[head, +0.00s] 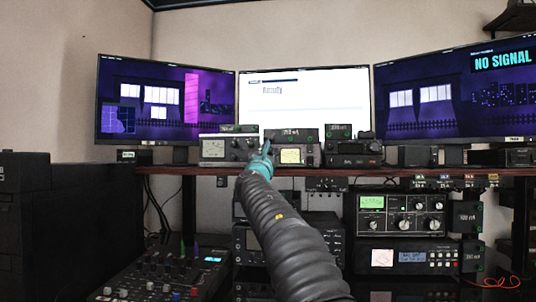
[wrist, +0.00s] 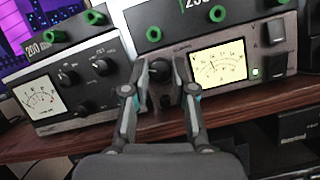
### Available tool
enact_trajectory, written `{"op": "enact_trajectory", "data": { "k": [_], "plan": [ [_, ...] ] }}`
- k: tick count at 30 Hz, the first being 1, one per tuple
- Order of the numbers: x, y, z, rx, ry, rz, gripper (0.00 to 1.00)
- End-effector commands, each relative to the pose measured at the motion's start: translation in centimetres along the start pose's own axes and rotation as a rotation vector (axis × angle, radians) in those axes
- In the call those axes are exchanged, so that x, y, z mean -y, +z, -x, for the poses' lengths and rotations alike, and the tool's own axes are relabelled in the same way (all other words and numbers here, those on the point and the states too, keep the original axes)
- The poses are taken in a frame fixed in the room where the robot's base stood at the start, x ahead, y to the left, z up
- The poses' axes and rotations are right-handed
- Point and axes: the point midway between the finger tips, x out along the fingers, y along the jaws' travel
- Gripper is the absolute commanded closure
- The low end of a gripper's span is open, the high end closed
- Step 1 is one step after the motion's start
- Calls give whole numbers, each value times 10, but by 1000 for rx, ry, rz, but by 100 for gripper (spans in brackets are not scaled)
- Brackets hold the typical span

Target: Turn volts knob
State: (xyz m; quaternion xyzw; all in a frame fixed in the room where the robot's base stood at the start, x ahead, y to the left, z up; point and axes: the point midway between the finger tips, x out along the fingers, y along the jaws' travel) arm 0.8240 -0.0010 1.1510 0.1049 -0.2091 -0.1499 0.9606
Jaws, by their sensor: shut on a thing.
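My gripper (wrist: 161,68) is at the front of the middle radio unit (wrist: 268,52) on the shelf. Its two fingers stand on either side of a small black knob (wrist: 160,72), left of the unit's lit yellow meter (wrist: 219,64), and are closed on it. The lettering by this knob is too small to read, so I cannot tell whether it says volts. In the head view my gripper (head: 267,152) covers the left part of the same unit (head: 291,154), and the knob is hidden.
A left unit (wrist: 72,85) with a white meter and several black knobs stands close beside my gripper. Another unit (head: 352,153) is to the right. The wooden shelf edge (wrist: 245,104) runs below. Monitors (head: 303,96) stand behind. A mixer (head: 155,285) lies low at left.

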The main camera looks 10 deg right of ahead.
Motion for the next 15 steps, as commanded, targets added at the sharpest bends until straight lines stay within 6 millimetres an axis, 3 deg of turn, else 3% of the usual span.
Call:
{"op": "enact_trajectory", "data": {
  "k": [15],
  "plan": [
    [-5,2,-1,20,-133,-341,100]
  ]
}}
